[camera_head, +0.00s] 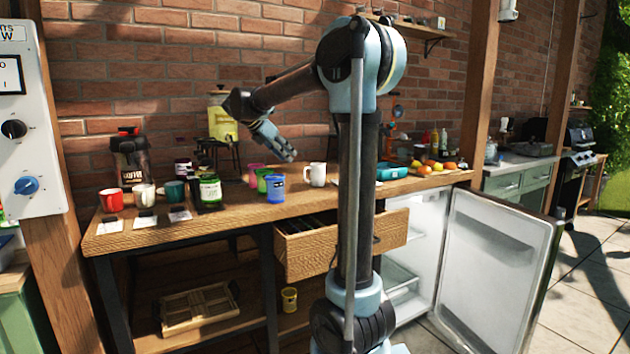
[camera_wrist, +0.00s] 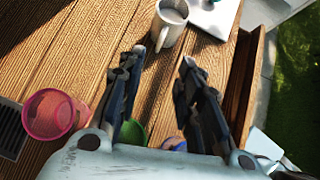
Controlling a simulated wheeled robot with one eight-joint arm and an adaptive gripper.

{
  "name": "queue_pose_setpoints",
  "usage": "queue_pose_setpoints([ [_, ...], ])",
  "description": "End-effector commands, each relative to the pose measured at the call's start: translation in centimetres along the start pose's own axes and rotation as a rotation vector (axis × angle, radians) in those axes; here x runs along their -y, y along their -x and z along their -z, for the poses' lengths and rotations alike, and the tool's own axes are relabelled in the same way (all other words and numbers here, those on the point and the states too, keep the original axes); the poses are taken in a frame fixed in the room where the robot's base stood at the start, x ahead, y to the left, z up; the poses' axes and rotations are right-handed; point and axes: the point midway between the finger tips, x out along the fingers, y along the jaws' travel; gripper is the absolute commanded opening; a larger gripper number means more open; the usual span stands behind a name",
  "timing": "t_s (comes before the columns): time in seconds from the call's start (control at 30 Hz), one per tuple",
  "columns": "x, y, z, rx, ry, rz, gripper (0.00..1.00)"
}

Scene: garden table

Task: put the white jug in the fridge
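The white jug (camera_head: 316,175) stands upright on the wooden counter, right of the blue cup; it looks like a mug with a handle. In the wrist view the white jug (camera_wrist: 170,24) is at the top, just beyond the fingertips. My gripper (camera_head: 290,152) is above the counter, left of and higher than the jug. In the wrist view my gripper (camera_wrist: 163,57) has its fingers spread apart with nothing between them. The fridge (camera_head: 430,230) stands under the counter's right end, its door (camera_head: 497,275) wide open to the right. Pale shelves show inside.
Pink, green and blue cups (camera_head: 275,188) stand close by the jug, below my gripper. An open drawer (camera_head: 340,248) juts out under the counter, left of the fridge. A teal dish (camera_head: 392,173) and fruit lie further right.

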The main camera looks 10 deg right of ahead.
Motion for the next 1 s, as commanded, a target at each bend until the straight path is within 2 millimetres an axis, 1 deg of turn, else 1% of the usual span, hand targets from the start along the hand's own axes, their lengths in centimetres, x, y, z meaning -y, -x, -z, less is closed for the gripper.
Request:
queue_pose_setpoints([
  [0.03, 0.0, -1.0, -0.1, 0.000, -0.003, 0.002, 0.33],
  [0.1, 0.1, -2.3, -0.1, 0.000, -0.004, 0.001, 0.33],
  [0.2, 0.1, -4.0, -0.1, 0.000, -0.004, 0.003, 0.33],
  [0.3, 0.1, -5.3, -0.1, 0.000, -0.004, 0.001, 0.33],
  [0.4, 0.1, -6.1, -0.1, 0.000, -0.003, 0.001, 0.33],
  [0.57, 0.1, -6.7, -0.1, -0.001, -0.003, 0.001, 0.33],
  [0.67, 0.0, -7.3, 0.0, -0.001, -0.003, 0.001, 0.33],
  [0.9, -0.1, -10.5, 0.1, -0.001, -0.004, 0.002, 0.33],
  [1.0, -0.1, -11.4, 0.1, -0.001, -0.004, 0.001, 0.33],
])
